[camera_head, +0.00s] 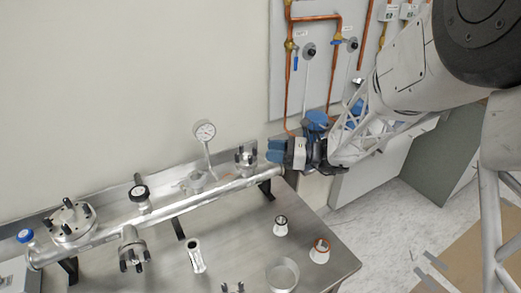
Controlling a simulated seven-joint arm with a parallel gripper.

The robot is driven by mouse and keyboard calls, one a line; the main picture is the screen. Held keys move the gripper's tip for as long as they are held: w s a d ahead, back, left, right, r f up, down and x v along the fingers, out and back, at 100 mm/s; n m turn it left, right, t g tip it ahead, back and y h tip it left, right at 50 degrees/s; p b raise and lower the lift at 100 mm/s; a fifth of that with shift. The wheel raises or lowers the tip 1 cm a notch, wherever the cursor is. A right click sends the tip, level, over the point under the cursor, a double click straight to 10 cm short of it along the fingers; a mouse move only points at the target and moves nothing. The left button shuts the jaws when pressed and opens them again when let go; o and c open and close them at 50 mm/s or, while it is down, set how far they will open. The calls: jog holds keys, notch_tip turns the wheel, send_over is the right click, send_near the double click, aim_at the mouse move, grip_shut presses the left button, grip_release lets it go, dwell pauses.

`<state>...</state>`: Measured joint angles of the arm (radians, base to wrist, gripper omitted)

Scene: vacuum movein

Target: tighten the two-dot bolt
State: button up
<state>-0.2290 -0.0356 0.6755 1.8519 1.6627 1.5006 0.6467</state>
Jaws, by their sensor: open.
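My gripper (275,151) is open and empty, its blue fingertips pointing left, above the right end of the steel pipe (205,197). A small flange with black bolts (246,158) is just left of the fingertips in the picture; I see no contact. A wider flange with upright black bolts (72,224) is on the pipe's left end. A third flange with dark bolts (132,254) hangs off the front of the pipe. Dot marks are too small to make out, so I cannot tell which bolt has two dots.
A round gauge (204,131) and a black knob (139,193) rise from the pipe. A shallow dish (282,275), two small cups (281,226) (320,250) and a metal fitting (196,257) stand on the steel table (235,235). A valve panel (313,75) is behind my gripper.

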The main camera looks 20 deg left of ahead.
aim_at(255, 151)
jog(key=shift+s+a, duration=0.15)
jog(key=shift+a, duration=0.95)
jog(key=shift+s+a, duration=0.1)
jog(key=shift+a, duration=0.95)
grip_shut()
